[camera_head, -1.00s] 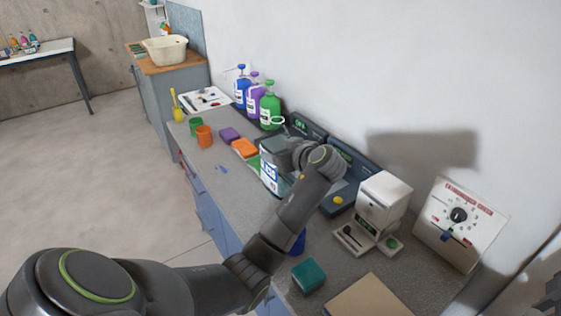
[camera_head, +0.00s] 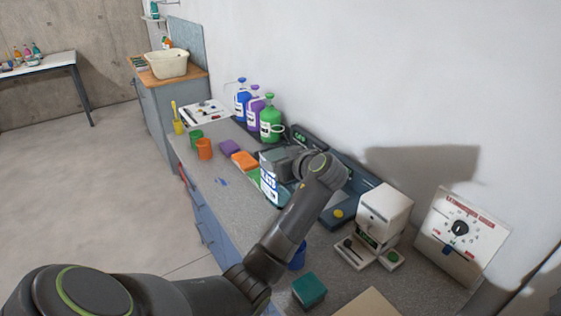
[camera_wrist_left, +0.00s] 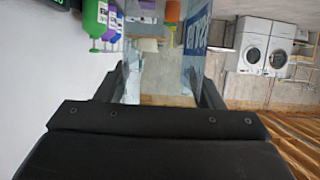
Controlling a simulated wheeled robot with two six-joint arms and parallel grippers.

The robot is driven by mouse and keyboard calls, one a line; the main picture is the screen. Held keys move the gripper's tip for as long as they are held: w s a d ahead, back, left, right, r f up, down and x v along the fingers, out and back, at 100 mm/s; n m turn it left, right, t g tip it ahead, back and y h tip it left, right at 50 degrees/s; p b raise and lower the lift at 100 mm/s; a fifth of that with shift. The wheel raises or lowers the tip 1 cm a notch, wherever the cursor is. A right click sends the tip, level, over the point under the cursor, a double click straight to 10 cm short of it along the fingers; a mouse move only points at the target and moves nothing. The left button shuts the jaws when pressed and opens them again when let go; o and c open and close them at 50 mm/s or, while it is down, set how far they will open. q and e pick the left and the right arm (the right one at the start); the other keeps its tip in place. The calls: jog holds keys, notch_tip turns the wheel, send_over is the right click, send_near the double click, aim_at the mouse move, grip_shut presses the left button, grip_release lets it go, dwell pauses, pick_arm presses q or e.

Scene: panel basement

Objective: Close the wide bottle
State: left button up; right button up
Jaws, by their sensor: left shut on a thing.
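The wide bottle (camera_head: 269,187), pale with a white and blue label, stands on the grey worktop beside the wall. My left gripper (camera_head: 279,163) is at the upper part of the bottle and hides its top in the head view. In the left wrist view the bottle (camera_wrist_left: 197,35) looks clear with large blue lettering, and lies between the fingers of my left gripper (camera_wrist_left: 163,85). The gripper is shut on it. I cannot see whether its mouth carries a cap. My right gripper is not in view.
Blue, purple and green pump bottles (camera_head: 270,125) stand behind. Orange (camera_head: 204,149) and green cups and coloured sponges (camera_head: 244,160) lie left of the bottle. A white device (camera_head: 384,215), a teal sponge (camera_head: 309,290) and a blue-grey tray are to the right. The worktop's front-left strip is mostly clear.

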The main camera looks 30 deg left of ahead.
pick_arm(q)
jog(key=shift+c, duration=1.2)
jog(key=s+d+r+m+t+h, duration=0.4)
jog(key=s+d+m+h, duration=0.1)
jog(key=d, duration=0.4)
jog(key=s+d+r+m+t+h, duration=0.4)
jog(key=s+d+m+h, duration=0.1)
jog(key=d+m+h, duration=0.2)
jog(key=d+m, duration=0.1)
jog(key=d, duration=0.1)
jog(key=shift+s+d+r+m+t+h, duration=0.2)
jog(key=shift+d+r+m+t+h, duration=0.1)
jog(key=shift+r, duration=0.05)
jog(key=s+d+f+m+g+h, duration=0.3)
jog(key=s+d+f+m+h, duration=0.1)
jog(key=d+f+m+h, duration=0.1)
jog(key=s+d+f+m+g+h, duration=0.4)
jog(key=d+m+h, duration=0.3)
jog(key=d, duration=0.2)
jog(key=shift+d+f+m, duration=0.3)
jog(key=shift+d+f, duration=0.05)
jog(key=shift+f, duration=0.15)
